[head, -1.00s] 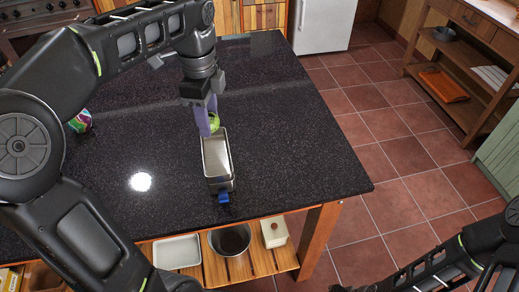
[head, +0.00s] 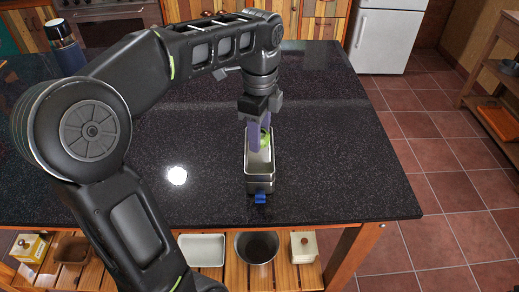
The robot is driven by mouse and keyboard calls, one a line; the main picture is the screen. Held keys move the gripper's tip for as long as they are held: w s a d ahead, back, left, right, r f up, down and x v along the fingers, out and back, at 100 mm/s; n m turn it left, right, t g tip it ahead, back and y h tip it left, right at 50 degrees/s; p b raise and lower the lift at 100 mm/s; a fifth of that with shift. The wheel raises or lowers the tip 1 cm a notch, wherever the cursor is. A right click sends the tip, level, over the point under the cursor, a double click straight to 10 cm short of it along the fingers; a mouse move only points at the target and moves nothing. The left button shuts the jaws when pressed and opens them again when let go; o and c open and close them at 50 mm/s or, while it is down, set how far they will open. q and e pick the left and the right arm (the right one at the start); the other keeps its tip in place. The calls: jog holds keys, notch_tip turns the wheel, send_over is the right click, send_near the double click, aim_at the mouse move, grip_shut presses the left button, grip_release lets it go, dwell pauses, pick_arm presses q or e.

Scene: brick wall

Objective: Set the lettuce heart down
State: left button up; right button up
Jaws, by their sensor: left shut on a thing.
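The lettuce heart (head: 265,139) is a small green thing, mostly hidden behind the fingers of my left gripper. My left gripper (head: 259,145), with purple fingers, points down and is shut on it. Both are at the far part of a narrow metal tin (head: 259,170) with a blue clip at its near end, standing on the dark speckled countertop. The fingertips overlap the tin's opening in the head view; I cannot tell whether the lettuce touches its bottom. My right gripper is out of view.
The dark countertop (head: 340,170) is clear to the right of the tin. A dark flask (head: 65,48) stands at the far left. On the shelf below are a white tray (head: 203,250), a dark pot (head: 256,247) and a lidded box (head: 303,246).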

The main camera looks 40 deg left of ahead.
pick_arm(q)
jog(key=shift+f, duration=1.8)
jog(key=shift+f, duration=0.1)
jog(key=o, duration=1.3)
notch_tip(320, 180, up, 7)
jog(key=shift+r+p, duration=0.1)
jog(key=shift+p, duration=0.7)
notch_tip(320, 180, up, 5)
jog(key=p, duration=0.5)
